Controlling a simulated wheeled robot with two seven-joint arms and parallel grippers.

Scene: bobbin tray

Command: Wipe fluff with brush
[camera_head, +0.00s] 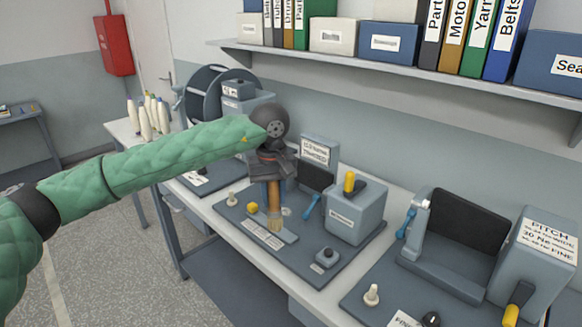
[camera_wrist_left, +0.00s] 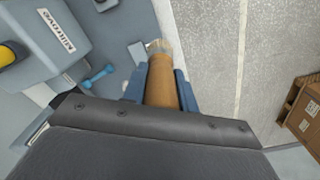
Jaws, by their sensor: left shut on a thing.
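My left gripper (camera_head: 272,176) is shut on a brush (camera_head: 274,194) with a brown handle, which hangs upright with its pale bristles down. In the left wrist view the brush handle (camera_wrist_left: 162,90) sits between the blue-grey fingers of the gripper (camera_wrist_left: 160,82). The bristle end is over or beside a small grey labelled plate (camera_head: 262,234) on a dark grey work mat (camera_head: 312,276). I cannot tell whether the bristles touch it. I cannot make out any fluff. My right gripper is not in view.
A yellow knob (camera_head: 252,208) stands left of the brush. A grey box machine (camera_head: 356,213) with a yellow lever and a blue handle (camera_head: 312,206) stand to the right. White cones (camera_head: 147,117) are at the back left. A shelf (camera_head: 400,83) of binders hangs above.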

